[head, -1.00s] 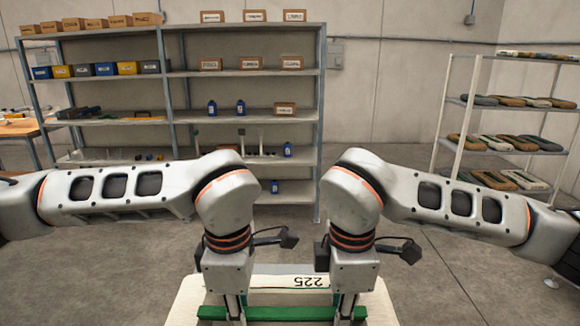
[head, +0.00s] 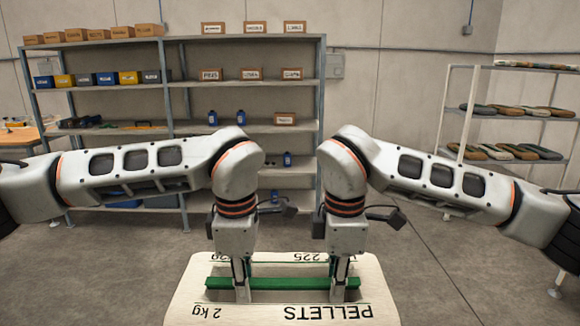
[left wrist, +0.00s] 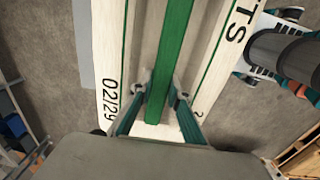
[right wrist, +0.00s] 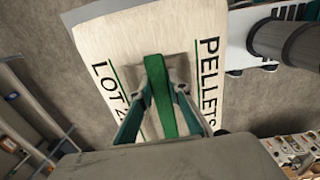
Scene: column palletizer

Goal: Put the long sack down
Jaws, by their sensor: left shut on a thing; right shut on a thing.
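The long sack (head: 275,310) is off-white with printed text, including PELLETS and 2 kg, and has a green strip (head: 288,283) across its top. It is at the bottom centre of the head view. My left gripper (head: 241,291) is shut on the strip near its left end, and my right gripper (head: 338,291) is shut on it near its right end. Both wrist views show the fingers on either side of the green strip, with the sack (left wrist: 108,50) around it. The sack's underside is hidden, so I cannot tell whether it touches anything below.
A tall shelf unit (head: 322,100) with boxes and blue bottles stands against the back wall. A white rack (head: 447,115) holding several filled sacks stands at the right. A wooden table (head: 15,137) is at the left edge. The grey floor (head: 130,245) is clear between these.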

